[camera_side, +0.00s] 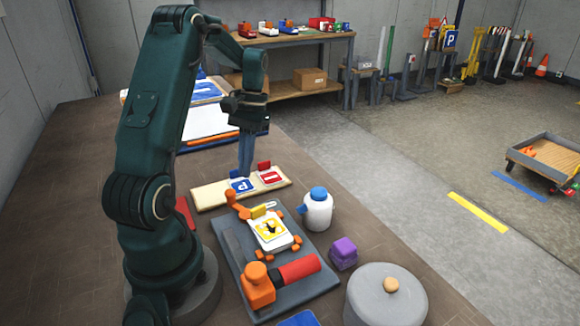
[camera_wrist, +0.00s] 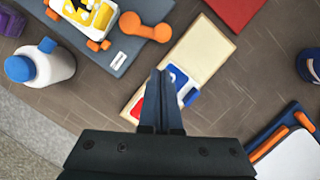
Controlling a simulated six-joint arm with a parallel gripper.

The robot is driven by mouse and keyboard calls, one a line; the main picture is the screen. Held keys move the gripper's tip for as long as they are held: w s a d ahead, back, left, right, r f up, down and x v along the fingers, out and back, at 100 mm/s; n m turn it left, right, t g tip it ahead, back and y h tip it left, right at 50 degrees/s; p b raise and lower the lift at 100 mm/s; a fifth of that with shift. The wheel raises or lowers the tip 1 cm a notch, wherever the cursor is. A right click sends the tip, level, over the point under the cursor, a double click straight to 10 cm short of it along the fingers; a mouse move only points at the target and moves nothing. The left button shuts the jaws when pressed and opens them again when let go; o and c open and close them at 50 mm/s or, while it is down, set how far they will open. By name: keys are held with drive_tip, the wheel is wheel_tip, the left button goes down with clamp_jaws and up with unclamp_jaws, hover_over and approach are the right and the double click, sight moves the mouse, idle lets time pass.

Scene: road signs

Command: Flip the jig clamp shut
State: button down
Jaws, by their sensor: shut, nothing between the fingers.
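The jig is a dark grey plate (camera_side: 232,254) carrying a white and yellow sign piece (camera_side: 268,230) held among small orange parts. An orange lever (camera_side: 237,206) with rounded ends sticks out past the plate's far edge; it also shows in the wrist view (camera_wrist: 146,28). At the near end sits an orange block (camera_side: 257,285) with a thick red handle (camera_side: 299,268) lying across the plate. I cannot tell which orange part is the clamp. My gripper (camera_side: 244,174) points down, shut and empty, over the wooden board beyond the jig; its fingers show in the wrist view (camera_wrist: 161,74).
The wooden board (camera_side: 208,196) holds a blue P sign (camera_side: 241,185) and a red sign (camera_side: 269,175). A white bottle with blue top (camera_side: 317,212), purple blocks (camera_side: 343,253) and a grey lidded pot (camera_side: 385,300) stand right of the jig. A white-topped tray (camera_side: 212,122) lies behind.

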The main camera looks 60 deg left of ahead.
sight(229, 190)
drive_tip(key=shift+s+d+f, duration=0.2)
drive_tip(key=shift+s+d, duration=0.2)
drive_tip(key=shift+s, duration=0.2)
drive_tip(key=shift+s+d+f, duration=0.15)
drive_tip(key=shift+s+d, duration=0.25)
drive_tip(key=shift+s, duration=0.2)
drive_tip(key=shift+s+n, duration=0.45)
drive_tip(key=shift+n, duration=0.35)
drive_tip(key=shift+s, duration=0.4)
drive_tip(key=shift+s+d, duration=0.2)
drive_tip(key=shift+s, duration=0.3)
drive_tip(key=shift+s+d, duration=0.2)
drive_tip(key=shift+s, duration=0.3)
drive_tip(key=shift+s+d, duration=0.75)
drive_tip(key=shift+s, duration=0.1)
drive_tip(key=shift+s+d, duration=0.3)
drive_tip(key=shift+d, duration=0.35)
